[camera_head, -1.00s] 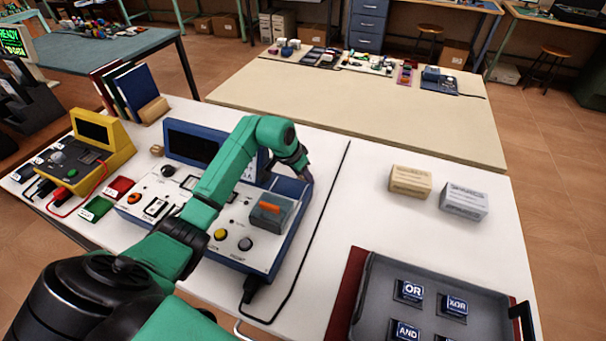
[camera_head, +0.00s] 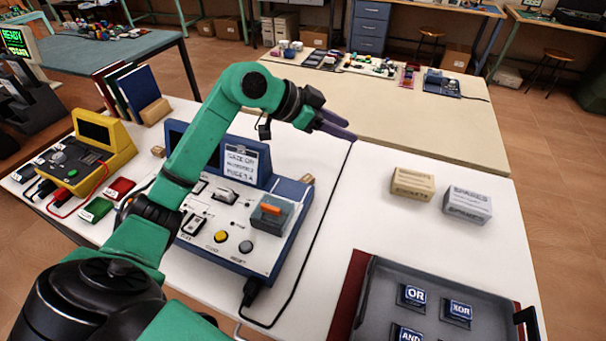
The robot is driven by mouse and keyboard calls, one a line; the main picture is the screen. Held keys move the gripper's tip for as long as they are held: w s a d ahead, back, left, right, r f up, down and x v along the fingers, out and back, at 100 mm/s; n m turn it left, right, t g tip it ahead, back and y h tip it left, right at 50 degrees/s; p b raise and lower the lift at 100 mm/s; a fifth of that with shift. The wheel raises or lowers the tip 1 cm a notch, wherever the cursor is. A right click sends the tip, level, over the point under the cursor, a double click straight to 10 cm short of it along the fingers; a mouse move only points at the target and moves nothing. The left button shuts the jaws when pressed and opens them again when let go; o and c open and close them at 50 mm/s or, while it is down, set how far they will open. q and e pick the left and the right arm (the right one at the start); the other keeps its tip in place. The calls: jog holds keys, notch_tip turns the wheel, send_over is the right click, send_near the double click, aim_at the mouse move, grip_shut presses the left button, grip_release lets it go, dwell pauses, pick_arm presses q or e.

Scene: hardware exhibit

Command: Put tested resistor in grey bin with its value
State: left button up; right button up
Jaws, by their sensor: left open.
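My left gripper (camera_head: 338,128) is raised over the white table, above and behind the right end of a blue-and-white test device (camera_head: 252,262). It is open, and nothing shows between its dark fingers. I cannot make out a resistor. No grey bin marked with a value can be told apart in this view. The test device carries a small card (camera_head: 240,162), a grey block with an orange lever (camera_head: 271,212), and a yellow and a grey button. My left arm covers part of its screen and panel. My right gripper is not in view.
A grey tray (camera_head: 375,290) with OR, XOR and AND blocks is at the lower right. A tan box (camera_head: 412,184) and a grey SPARES box (camera_head: 467,205) stand behind it. A yellow device (camera_head: 100,150) is at left. A black cable (camera_head: 318,228) crosses the table.

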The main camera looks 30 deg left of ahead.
pick_arm(q)
jog(key=s+d+r+m+t+h, duration=0.15)
jog(key=r+h, duration=0.25)
jog(key=r, duration=0.5)
jog(key=s+d+r+m+t+h, duration=0.1)
jog(key=d+r+m+t+h, duration=0.2)
jog(key=r, duration=0.6)
jog(key=w+a+r+n+t+y, duration=0.2)
jog(key=w+a+r+n+t, duration=0.2)
jog(key=a+r+n+t, duration=0.4)
jog(key=w+a+f+n+t+y, duration=0.1)
jog(key=w+a+f+n+y, duration=0.1)
jog(key=w+a+n+y, duration=0.25)
jog(key=m+g+y+p, duration=0.1)
jog(key=g+y, duration=0.6)
jog(key=g, duration=1)
send_near(306, 179)
jog(key=p+x, duration=0.1)
jog(key=x, duration=0.8)
jog(key=shift+w+f, duration=0.15)
grip_shut()
